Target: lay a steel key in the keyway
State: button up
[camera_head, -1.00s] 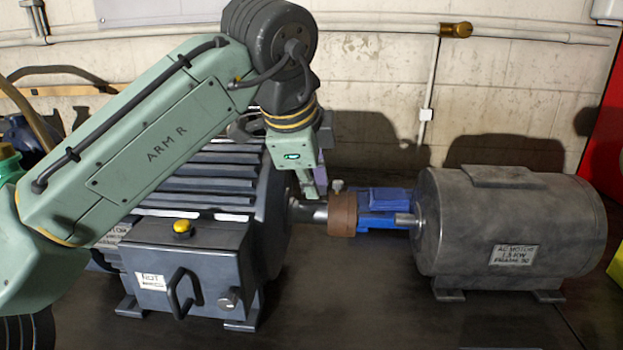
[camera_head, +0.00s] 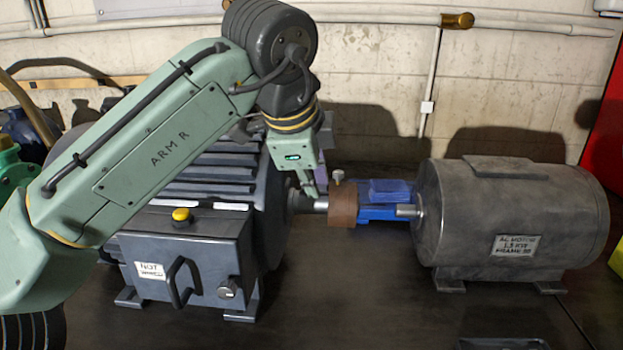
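The large dark finned motor (camera_head: 195,245) stands at the left, with its steel shaft (camera_head: 320,205) pointing right. A brown coupling hub (camera_head: 343,208) sits around that shaft, with a small knob or screw (camera_head: 338,175) on top. My gripper (camera_head: 313,192) points down at the shaft, just left of the hub. Its fingers are small and partly overlapped here, so I cannot tell whether they are open or shut. I cannot make out a key or the keyway. The grey AC motor (camera_head: 515,215) at the right has a short shaft (camera_head: 407,210) facing the hub.
A blue block or vice (camera_head: 385,198) sits behind the gap between the shafts. A dark tray (camera_head: 503,343) shows at the bottom edge. The bench (camera_head: 370,300) in front of the shafts is clear. A yellow knob (camera_head: 181,215) and a handle stick out from the left motor.

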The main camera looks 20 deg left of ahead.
jog(key=o, duration=0.5)
